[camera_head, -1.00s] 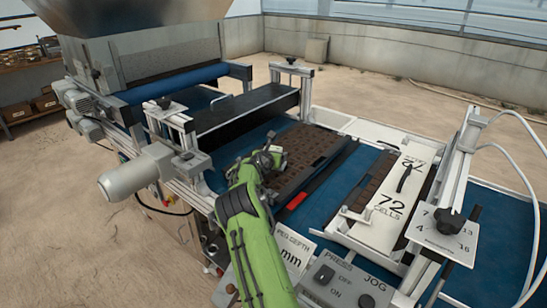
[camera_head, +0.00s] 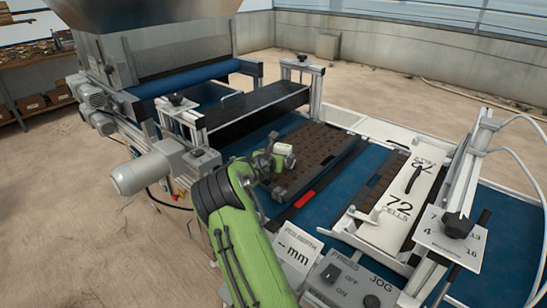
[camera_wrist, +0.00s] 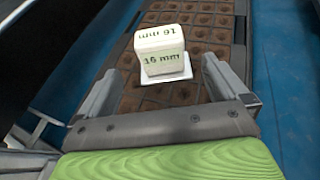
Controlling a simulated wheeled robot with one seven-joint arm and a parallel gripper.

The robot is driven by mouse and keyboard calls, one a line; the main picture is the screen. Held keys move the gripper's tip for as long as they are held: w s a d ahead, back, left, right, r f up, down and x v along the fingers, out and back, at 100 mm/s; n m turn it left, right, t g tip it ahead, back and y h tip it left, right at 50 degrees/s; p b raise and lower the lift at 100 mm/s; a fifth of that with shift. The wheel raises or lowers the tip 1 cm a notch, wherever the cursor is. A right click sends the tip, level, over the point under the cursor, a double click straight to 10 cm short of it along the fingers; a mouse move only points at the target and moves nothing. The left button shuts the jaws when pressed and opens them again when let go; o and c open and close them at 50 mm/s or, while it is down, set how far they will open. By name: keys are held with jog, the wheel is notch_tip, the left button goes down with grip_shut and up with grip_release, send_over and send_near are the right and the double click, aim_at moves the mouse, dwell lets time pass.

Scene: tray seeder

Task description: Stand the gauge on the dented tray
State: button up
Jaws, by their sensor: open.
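The gauge (camera_wrist: 160,52) is a small cream block marked "16 mm" on a thin white base. In the wrist view it stands upright over the brown cells of a tray (camera_wrist: 195,88), ahead of and between my fingers. My gripper (camera_wrist: 161,70) is open, with a finger on either side of the gauge's near end and visible gaps. In the head view the gauge (camera_head: 284,149) shows pale beside my gripper (camera_head: 272,158), over the near part of the dark brown tray (camera_head: 325,143). I cannot make out a dent.
A red piece (camera_head: 304,200) lies by the tray's near edge on the blue belt (camera_head: 310,220). A white "72 CELLS" plate (camera_head: 397,205) covers part of another tray at right. A press box (camera_head: 345,283) and "PEG DEPTH" sign (camera_head: 297,250) stand in front. A black crossbar (camera_head: 257,112) spans behind.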

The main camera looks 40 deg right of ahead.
jog(key=v, duration=0.4)
jog(key=shift+s, duration=0.1)
jog(key=s+a+r+m+y, duration=0.3)
jog(key=s+a+m, duration=0.15)
jog(key=a, duration=0.35)
jog(key=s+a+r+m+y, duration=0.3)
jog(key=a+m, duration=0.3)
jog(key=a, duration=0.1)
jog(key=s+a+r+m+y, duration=0.25)
jog(key=s+a+m, duration=0.2)
jog(key=a, duration=0.35)
jog(key=s+a+m+y, duration=0.3)
jog(key=s+a+m, duration=0.5)
jog(key=s+a, duration=0.7)
jog(key=s, duration=0.4)
jog(key=shift+s+a+r, duration=0.25)
jog(key=shift+s+a, duration=0.05)
jog(key=shift+r+y, duration=0.1)
jog(key=shift+y, duration=0.15)
